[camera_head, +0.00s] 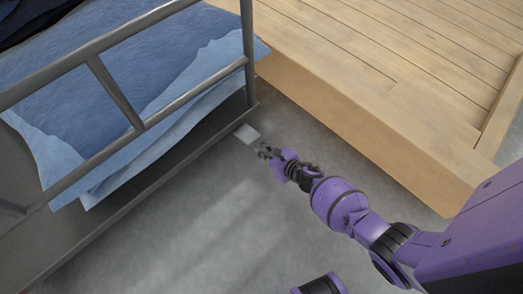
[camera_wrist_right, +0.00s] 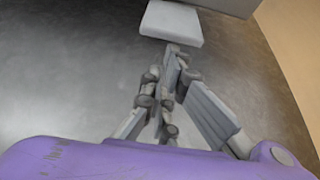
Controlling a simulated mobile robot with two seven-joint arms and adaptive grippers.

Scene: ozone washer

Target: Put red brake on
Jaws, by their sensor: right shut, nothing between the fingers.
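No red brake shows in either view. A pale grey, flat pedal-like pad (camera_head: 247,133) juts out low at the corner of the bed frame, near the floor. In the right wrist view the pad (camera_wrist_right: 172,23) lies at the top, just beyond the fingertips. My right gripper (camera_head: 264,152) is shut and empty, low over the floor, close to the pad on its near right side. In the wrist view the gripper (camera_wrist_right: 175,52) points at the pad's near edge; I cannot tell whether it touches. My left gripper is not in view.
A metal-railed bed (camera_head: 112,90) with blue bedding (camera_head: 75,95) fills the left. A wooden platform (camera_head: 370,85) stands at the right. Grey floor (camera_head: 190,215) is open between and in front of them.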

